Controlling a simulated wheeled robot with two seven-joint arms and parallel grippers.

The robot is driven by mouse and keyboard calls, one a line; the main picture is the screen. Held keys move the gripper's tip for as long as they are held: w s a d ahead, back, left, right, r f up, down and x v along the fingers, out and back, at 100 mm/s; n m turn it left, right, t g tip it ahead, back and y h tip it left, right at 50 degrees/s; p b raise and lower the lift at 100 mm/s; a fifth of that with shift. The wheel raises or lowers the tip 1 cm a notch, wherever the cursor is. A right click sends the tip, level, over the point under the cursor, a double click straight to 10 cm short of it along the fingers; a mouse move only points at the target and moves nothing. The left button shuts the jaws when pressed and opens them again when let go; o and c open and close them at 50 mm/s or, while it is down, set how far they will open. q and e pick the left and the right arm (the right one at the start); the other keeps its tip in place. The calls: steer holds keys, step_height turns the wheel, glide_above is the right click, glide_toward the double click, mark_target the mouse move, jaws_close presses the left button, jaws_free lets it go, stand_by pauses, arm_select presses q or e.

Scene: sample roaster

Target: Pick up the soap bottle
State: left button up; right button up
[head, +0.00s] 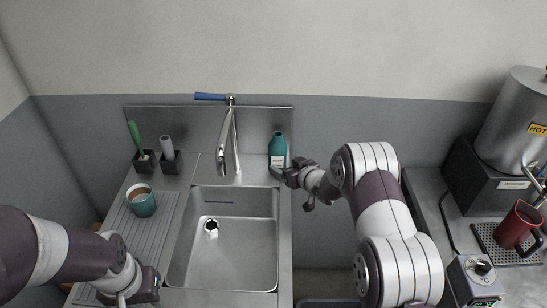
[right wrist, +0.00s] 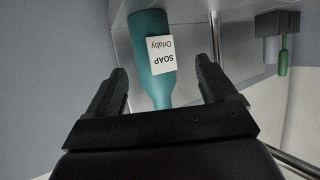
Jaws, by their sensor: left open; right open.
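The soap bottle (head: 278,148) is teal with a white label and stands upright on the back right corner of the sink unit. My left gripper (head: 135,298) is open and empty, low over the left front of the sink unit.
The sink basin (head: 222,250) lies left of my right gripper, with a tall faucet (head: 228,140) behind it. Two dark holders (head: 170,163) with brushes stand at the back left. A red jug (head: 517,225) and steel urn (head: 515,125) are far right.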

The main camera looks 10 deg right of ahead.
mark_target(282, 158)
steer(key=w, duration=0.2)
steer(key=shift+w+f, duration=0.35)
steer(key=shift+w+d+f, duration=0.1)
steer(key=shift+w+d, duration=0.05)
steer(key=shift+w, duration=0.2)
steer(key=shift+r+p, duration=0.3)
steer(key=shift+p, duration=0.15)
steer(key=x, duration=0.6)
steer(key=shift+p, duration=0.35)
steer(key=shift+s+r, duration=0.25)
arm_select(q)
steer(key=shift+s+d+r, duration=0.1)
steer(key=shift+d+r, duration=0.05)
steer(key=shift+r, duration=0.45)
steer(key=shift+s+d+r, duration=0.1)
steer(key=shift+d+r, duration=0.05)
steer(key=shift+r, duration=0.45)
arm_select(e)
steer(key=c, duration=1.2)
